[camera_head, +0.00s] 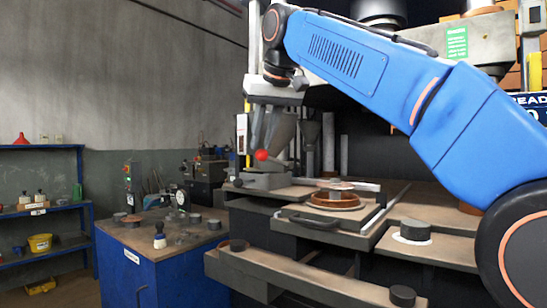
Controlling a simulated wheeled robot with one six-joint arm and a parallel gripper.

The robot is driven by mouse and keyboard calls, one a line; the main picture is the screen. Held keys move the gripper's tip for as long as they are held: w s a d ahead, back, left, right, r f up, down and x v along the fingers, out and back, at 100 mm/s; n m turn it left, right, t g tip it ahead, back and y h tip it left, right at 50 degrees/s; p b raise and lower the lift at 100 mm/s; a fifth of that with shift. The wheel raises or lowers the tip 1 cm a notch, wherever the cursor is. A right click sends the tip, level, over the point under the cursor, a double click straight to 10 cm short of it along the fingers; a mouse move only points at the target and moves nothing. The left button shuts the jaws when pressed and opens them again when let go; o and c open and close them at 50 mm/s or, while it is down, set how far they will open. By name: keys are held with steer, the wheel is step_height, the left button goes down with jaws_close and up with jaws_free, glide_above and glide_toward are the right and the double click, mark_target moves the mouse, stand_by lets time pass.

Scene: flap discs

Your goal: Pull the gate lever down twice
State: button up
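A round brown fixture (334,201) sits on the machine table below the hopper. Dark discs lie on the machine's ledges. A blue cabinet (150,275) with small parts stands left. A blue shelf (40,210) stands farther left. Floor shows between them.

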mark_target(264, 154)
step_height(264, 154, down, 8)
stand_by(1.5)
steer(key=shift+r, duration=4.8)
steer(key=shift+s, duration=0.1)
